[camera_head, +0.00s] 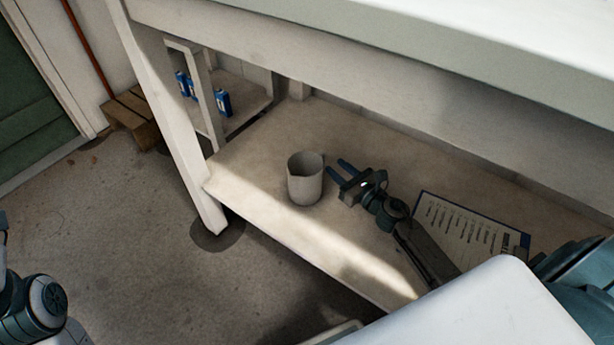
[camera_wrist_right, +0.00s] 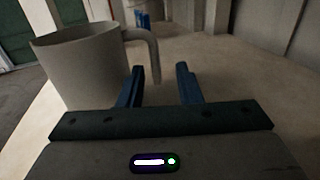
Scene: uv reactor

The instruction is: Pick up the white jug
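The white jug (camera_head: 304,182) stands upright on the lower shelf (camera_head: 255,172) of the workbench, near its front edge. My right gripper (camera_head: 336,171) is open and empty, just to the right of the jug, with its blue fingers pointing toward the jug's side. In the right wrist view the jug (camera_wrist_right: 82,66) fills the upper left, and its handle (camera_wrist_right: 150,52) reaches right, above and beyond the left finger.
A clipboard with a printed sheet (camera_head: 462,232) lies on the shelf right of my right arm. A bench leg (camera_head: 178,140) stands left of the jug. Blue-and-white items (camera_head: 222,102) sit behind it. A wooden crate (camera_head: 131,115) is on the floor. The bench top (camera_head: 400,70) overhangs the shelf.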

